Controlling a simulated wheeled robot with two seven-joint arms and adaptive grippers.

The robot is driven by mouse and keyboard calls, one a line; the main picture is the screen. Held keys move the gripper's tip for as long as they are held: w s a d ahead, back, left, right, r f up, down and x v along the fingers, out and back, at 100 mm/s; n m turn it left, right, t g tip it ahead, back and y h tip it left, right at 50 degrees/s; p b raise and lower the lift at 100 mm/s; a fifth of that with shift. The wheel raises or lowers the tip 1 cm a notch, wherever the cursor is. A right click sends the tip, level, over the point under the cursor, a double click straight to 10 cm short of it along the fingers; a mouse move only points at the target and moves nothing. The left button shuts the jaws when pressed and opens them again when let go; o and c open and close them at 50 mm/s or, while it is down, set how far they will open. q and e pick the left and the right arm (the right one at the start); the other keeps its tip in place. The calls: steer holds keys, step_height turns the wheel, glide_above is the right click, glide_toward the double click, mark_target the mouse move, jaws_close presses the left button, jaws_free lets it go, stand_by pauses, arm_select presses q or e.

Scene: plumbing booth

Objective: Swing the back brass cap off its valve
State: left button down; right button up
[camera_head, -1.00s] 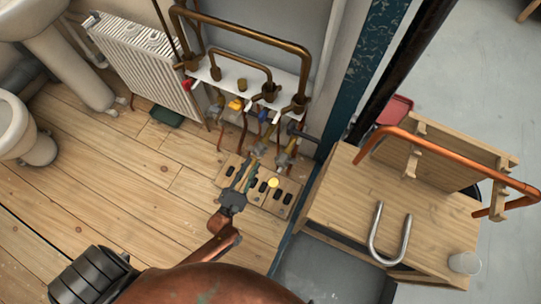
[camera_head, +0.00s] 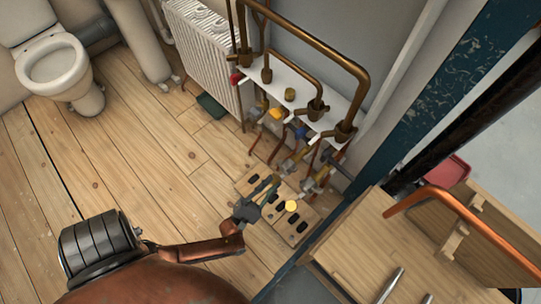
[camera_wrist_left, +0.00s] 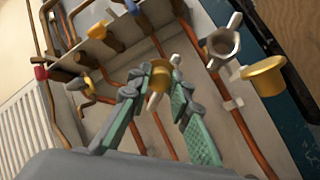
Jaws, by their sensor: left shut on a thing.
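The back brass cap (camera_wrist_left: 160,76) sits between the green-padded fingers of my left gripper (camera_wrist_left: 165,88) in the left wrist view, above a copper pipe. The gripper is shut on this cap, and the fingers partly hide the valve under it. In the head view my left gripper (camera_head: 270,184) reaches toward the valves (camera_head: 292,163) from the front. Another brass cap (camera_wrist_left: 265,77) is at the right in the wrist view, beside an open grey valve mouth (camera_wrist_left: 222,43). My right gripper is not in view.
A wooden board with dark slots (camera_head: 298,232) lies below the valves. Copper pipes (camera_head: 305,55) rise from the white shelf (camera_head: 285,78) behind. A blue post (camera_head: 450,85) and a wooden bench (camera_head: 370,245) bound the right side.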

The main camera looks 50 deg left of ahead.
arm_select(q)
steer(key=shift+a+f, duration=0.25)
steer(key=shift+a, duration=0.05)
steer(key=c, duration=1.8)
jaws_free()
steer(key=shift+c, duration=0.2)
steer(key=shift+o, duration=0.5)
steer(key=shift+d+f, duration=0.1)
steer(key=shift+s, duration=0.1)
steer(key=v, duration=1.1)
steer(key=shift+s+d, duration=0.2)
steer(key=shift+s, duration=0.15)
